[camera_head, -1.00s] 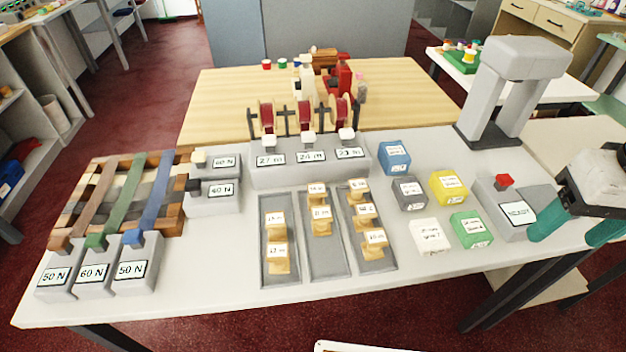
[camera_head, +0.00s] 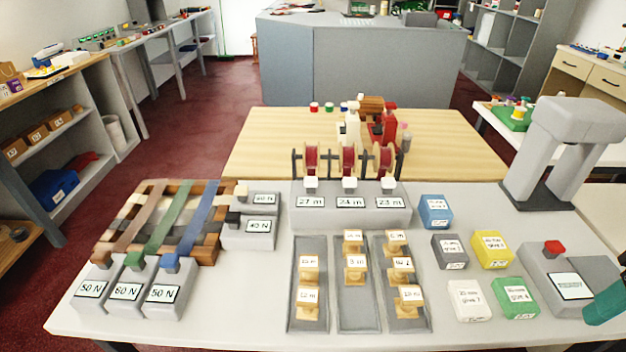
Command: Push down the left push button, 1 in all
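Several buttons stand on the grey counter. Three pale ones, left (camera_head: 310,186), middle (camera_head: 349,185) and right (camera_head: 387,186), top a grey block (camera_head: 345,218) labelled 27 m, 24 m and 23 m. At the front left, a brown (camera_head: 101,260), a green (camera_head: 135,262) and a blue one (camera_head: 171,263) top grey boxes with N labels. A white (camera_head: 240,191) and a black one (camera_head: 233,218) sit behind. A red button (camera_head: 554,247) is at the right. Which is meant by left is unclear. One teal finger of my gripper (camera_head: 605,303) shows at the right edge, far from the left buttons.
Reels (camera_head: 349,158) stand behind the pale buttons. Woven straps (camera_head: 155,220) lie at the left. Trays (camera_head: 358,318) of wooden spools lie in front. Coloured cubes (camera_head: 492,250) and a tall grey arch (camera_head: 521,165) stand at the right. Bare counter shows at front left of the trays.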

